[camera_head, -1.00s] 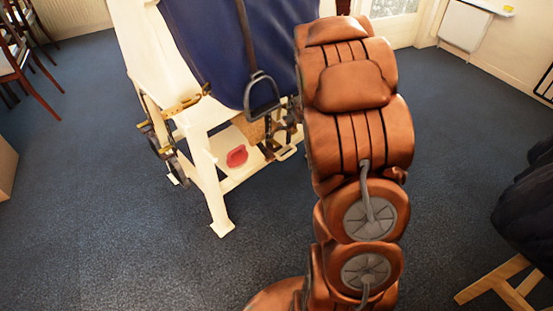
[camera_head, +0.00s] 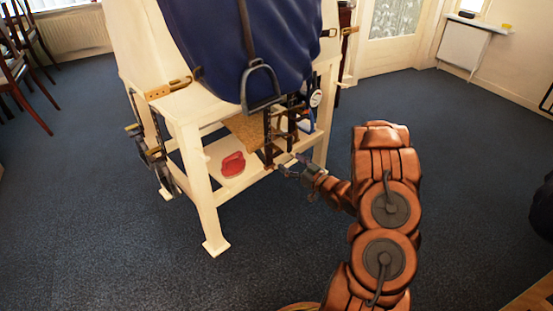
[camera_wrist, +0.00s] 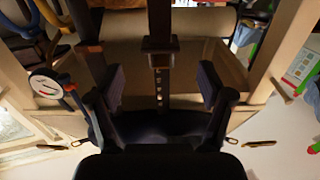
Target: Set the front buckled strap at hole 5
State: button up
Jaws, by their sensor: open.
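In the wrist view, a dark strap (camera_wrist: 159,92) with a row of pale holes runs down the middle of the picture. A dark buckle or keeper (camera_wrist: 160,44) sits on it above the holes. My gripper (camera_wrist: 160,86) is open, with one finger on each side of the strap and apart from it. The lower part of the strap is hidden by the gripper body. In the head view, my gripper (camera_head: 289,169) is beside the straps (camera_head: 268,140) hanging under the blue saddle pad (camera_head: 215,45). I cannot read which hole the buckle is at.
A second dark strap (camera_wrist: 86,38) with a buckle hangs to the left. A round dial (camera_wrist: 44,87) is further left. A cream stand (camera_head: 204,185) with a lower shelf holds a red object (camera_head: 233,164). A metal stirrup (camera_head: 260,88) hangs above. The carpet in front is clear.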

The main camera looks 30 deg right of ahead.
aim_at(279, 155)
jog(key=shift+w+a+b, duration=0.25)
jog(key=shift+w+b, duration=0.15)
jog(key=shift+w, duration=0.85)
jog(key=shift+w+a+b, duration=0.2)
jog(key=shift+w+b, duration=0.15)
jog(key=shift+w, duration=0.85)
jog(key=shift+w+a+b, duration=0.25)
jog(key=shift+w+b, duration=0.15)
jog(key=shift+w, duration=0.85)
grip_shut()
